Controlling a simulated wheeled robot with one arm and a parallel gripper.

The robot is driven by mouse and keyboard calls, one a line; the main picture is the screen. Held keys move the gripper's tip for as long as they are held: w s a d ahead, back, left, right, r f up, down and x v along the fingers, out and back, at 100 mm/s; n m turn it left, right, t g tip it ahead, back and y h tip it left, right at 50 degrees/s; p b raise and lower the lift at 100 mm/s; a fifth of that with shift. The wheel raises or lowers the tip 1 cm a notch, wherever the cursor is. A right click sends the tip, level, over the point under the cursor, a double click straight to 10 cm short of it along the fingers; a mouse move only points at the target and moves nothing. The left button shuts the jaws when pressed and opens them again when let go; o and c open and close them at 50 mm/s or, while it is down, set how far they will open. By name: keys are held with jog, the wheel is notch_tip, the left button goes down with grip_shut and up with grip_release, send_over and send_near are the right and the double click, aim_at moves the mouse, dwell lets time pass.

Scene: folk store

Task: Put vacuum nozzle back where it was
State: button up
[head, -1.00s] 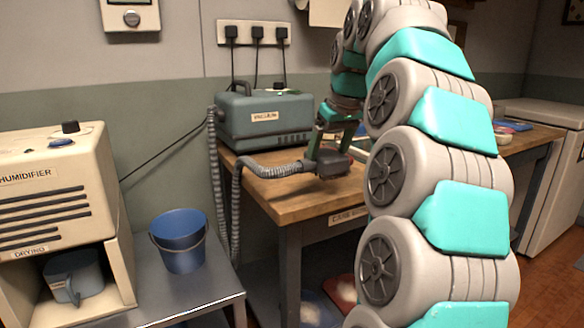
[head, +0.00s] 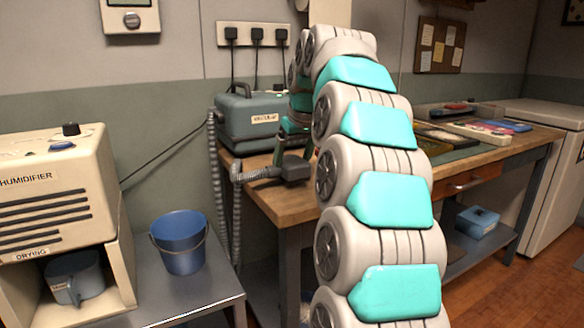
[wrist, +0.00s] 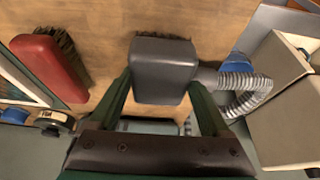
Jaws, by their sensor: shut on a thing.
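The vacuum nozzle (head: 292,169) is a dark grey block with a bristle edge, joined to a ribbed grey hose (head: 238,200). In the wrist view the nozzle (wrist: 164,68) sits between the two green fingers of my gripper (wrist: 160,88), which is shut on it. The hose (wrist: 245,82) leaves its right side. In the head view my gripper (head: 293,143) holds the nozzle over the left part of the wooden workbench (head: 285,207), close to the blue-grey vacuum box (head: 250,122). I cannot tell whether the nozzle touches the bench top.
A red brush (wrist: 50,68) lies left of the nozzle in the wrist view. A blue bucket (head: 180,243) stands on the metal table at left, beside the dehumidifier (head: 55,185). Trays and papers (head: 480,130) lie on the bench's right part. My arm hides the bench's middle.

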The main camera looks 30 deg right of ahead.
jog(key=shift+f, duration=0.6)
jog(key=shift+f, duration=0.15)
jog(key=o, duration=1.4)
jog(key=shift+s+r, duration=0.2)
jog(key=shift+r, duration=0.45)
jog(key=p+v, duration=0.3)
jog(key=v, duration=0.8)
jog(key=shift+p, duration=0.3)
